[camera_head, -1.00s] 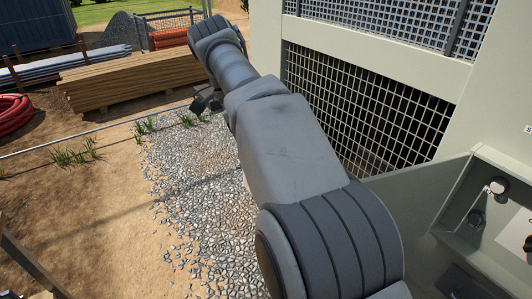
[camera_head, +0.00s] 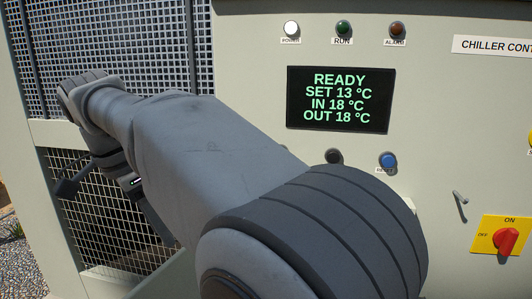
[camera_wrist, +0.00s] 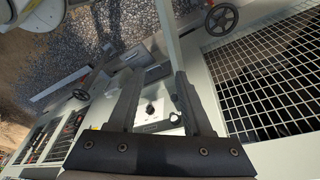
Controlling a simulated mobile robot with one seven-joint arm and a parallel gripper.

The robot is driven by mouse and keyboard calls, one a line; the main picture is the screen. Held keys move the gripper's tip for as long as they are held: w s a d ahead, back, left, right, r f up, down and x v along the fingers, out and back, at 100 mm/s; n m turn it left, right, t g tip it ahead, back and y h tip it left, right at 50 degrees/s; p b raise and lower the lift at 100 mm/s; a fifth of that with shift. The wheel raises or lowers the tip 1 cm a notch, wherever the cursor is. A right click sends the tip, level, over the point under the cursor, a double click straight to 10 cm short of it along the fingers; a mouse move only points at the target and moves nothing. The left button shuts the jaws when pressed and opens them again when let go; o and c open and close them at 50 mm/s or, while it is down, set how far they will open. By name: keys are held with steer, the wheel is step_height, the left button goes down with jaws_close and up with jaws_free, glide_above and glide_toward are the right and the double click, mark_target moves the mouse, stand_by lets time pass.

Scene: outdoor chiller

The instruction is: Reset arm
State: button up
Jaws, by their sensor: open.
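My arm stretches across the head view from lower right to upper left, in front of the chiller. In the wrist view my gripper (camera_wrist: 159,76) is open, with its two dark fingers apart and nothing between them. Beyond the fingers, an open recess with a pale panel and a small black knob (camera_wrist: 150,109) shows. In the head view the gripper end is mostly hidden behind my arm, with dark parts showing at the left by the grille.
The chiller display (camera_head: 339,99) reads READY, SET 13, IN 18, OUT 18. A blue reset button (camera_head: 387,161) and a red rotary switch (camera_head: 507,240) are right of my arm. In the wrist view a black handwheel (camera_wrist: 221,19) and a grille (camera_wrist: 270,80) are at the right.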

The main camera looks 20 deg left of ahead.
steer(key=w+d+r+n+y, duration=0.1)
steer(key=w+d+n, duration=0.15)
steer(key=d, duration=0.95)
steer(key=w+d+r+n+y, duration=0.1)
steer(key=w+d, duration=0.2)
steer(key=d, duration=1)
steer(key=s+d+f+n+t, duration=0.1)
steer(key=s+d+f, duration=0.3)
steer(key=d, duration=0.5)
steer(key=s+d+f+n+t, duration=0.1)
steer(key=s+d+f, duration=0.4)
steer(key=d, duration=0.5)
steer(key=shift+s+f+n+t, duration=0.3)
steer(key=shift+s+t, duration=0.3)
steer(key=shift+s, duration=0.25)
